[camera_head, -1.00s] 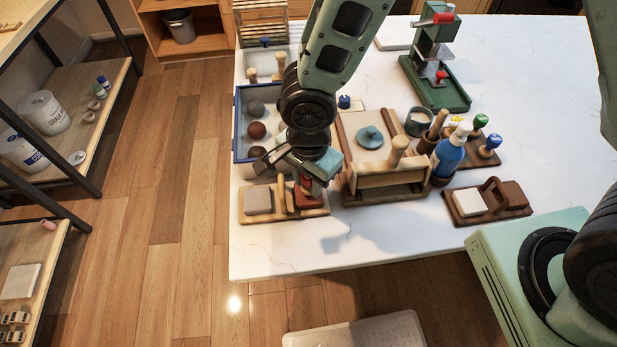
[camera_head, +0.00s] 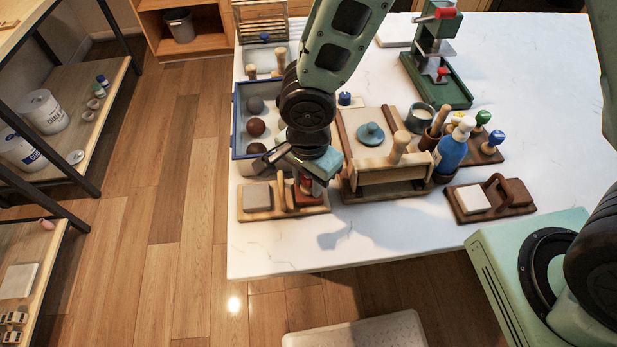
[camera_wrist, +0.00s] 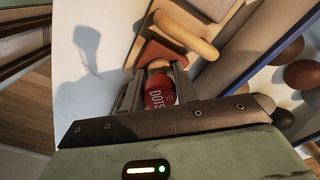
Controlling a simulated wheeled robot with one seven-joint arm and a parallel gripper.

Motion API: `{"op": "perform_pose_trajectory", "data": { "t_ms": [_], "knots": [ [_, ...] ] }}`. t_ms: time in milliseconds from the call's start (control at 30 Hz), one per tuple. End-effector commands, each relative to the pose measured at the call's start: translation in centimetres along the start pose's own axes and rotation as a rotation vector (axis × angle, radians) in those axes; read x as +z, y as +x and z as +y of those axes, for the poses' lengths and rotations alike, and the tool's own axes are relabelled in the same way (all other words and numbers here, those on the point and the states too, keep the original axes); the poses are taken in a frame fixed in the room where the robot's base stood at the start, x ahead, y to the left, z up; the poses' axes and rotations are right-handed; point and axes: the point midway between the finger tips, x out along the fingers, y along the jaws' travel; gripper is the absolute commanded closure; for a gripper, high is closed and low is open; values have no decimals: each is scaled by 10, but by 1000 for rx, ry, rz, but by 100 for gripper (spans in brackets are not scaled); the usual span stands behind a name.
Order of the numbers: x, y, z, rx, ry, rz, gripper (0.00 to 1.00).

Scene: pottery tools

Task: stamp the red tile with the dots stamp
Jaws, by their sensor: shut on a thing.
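My gripper (camera_wrist: 157,72) is shut on the red dots stamp (camera_wrist: 160,93), whose label reads "DOTS". The stamp points away from the wrist camera, with its lower end at the red tile (camera_wrist: 158,50). I cannot tell whether they touch. In the head view the red tile (camera_head: 313,199) sits on the right part of a wooden board, partly hidden by my gripper (camera_head: 305,180). A grey tile (camera_head: 257,196) lies on the board's left part. An upright pale wooden handle (camera_wrist: 188,35) stands between the two tiles.
A blue-rimmed tray (camera_head: 236,125) with clay balls is behind the board. A wooden stand (camera_head: 390,190) is close on the right. A blue bottle (camera_head: 450,152), several stamps and a green press (camera_head: 435,75) are farther right. The table's front (camera_head: 330,250) is clear.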

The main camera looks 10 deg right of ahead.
Motion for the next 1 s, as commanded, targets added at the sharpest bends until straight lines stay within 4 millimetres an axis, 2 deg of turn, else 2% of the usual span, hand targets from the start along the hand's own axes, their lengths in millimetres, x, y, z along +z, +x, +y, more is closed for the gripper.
{"op": "perform_pose_trajectory", "data": {
  "t_ms": [467,1000],
  "knots": [
    [0,-1,1,2,-1,-1,93],
    [0,-44,0,1,-1,0,93]
  ]
}}
